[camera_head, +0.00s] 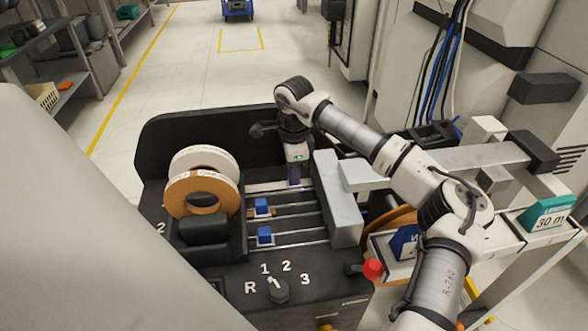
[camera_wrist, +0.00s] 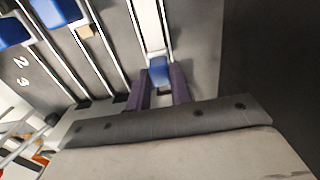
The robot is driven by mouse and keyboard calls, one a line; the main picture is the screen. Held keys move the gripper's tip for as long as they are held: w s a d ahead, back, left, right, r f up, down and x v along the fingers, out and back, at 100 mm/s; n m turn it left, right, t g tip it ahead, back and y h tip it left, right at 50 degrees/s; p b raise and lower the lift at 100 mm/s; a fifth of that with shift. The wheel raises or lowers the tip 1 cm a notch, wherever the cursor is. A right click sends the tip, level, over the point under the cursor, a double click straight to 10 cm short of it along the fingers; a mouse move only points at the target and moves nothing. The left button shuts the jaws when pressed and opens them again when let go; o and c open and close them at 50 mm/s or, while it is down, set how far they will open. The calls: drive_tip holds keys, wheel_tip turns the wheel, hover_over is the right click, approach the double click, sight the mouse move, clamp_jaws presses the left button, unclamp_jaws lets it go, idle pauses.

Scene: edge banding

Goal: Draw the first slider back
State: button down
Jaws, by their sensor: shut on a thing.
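Several parallel slider lanes run across the dark machine (camera_head: 205,270). My gripper (camera_head: 294,180) reaches down over the farthest lane. In the wrist view its two purple fingers (camera_wrist: 159,88) are shut on a blue slider (camera_wrist: 160,70), at the end of a lane with a pale strip (camera_wrist: 150,25). In the head view that slider is hidden by my gripper. Two other blue sliders stand free in the nearer lanes, a middle one (camera_head: 261,206) and a near one (camera_head: 265,235). They also show in the wrist view, the middle one (camera_wrist: 55,12) with a small tan piece beside it.
A white roll (camera_head: 200,156) and a tan roll (camera_head: 177,198) stand left of the lanes. A grey block (camera_head: 338,200) bounds the lanes on the right. A dial (camera_head: 277,290) marked R, 1, 2, 3 and a red knob (camera_head: 373,268) are at the front.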

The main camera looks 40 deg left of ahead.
drive_tip(key=s+a, duration=0.3)
drive_tip(key=s+a+b, duration=0.1)
drive_tip(key=s+a, duration=0.2)
drive_tip(key=s, duration=0.1)
drive_tip(key=shift+s, duration=0.1)
drive_tip(key=c, duration=1.2)
unclamp_jaws()
drive_tip(key=shift+s+a, duration=0.1)
drive_tip(key=shift+a, duration=0.05)
drive_tip(key=shift+c, duration=0.2)
drive_tip(key=shift+r, duration=0.25)
wheel_tip(320, 180, up, 13)
drive_tip(key=b, duration=0.2)
drive_tip(key=shift+r, duration=0.15)
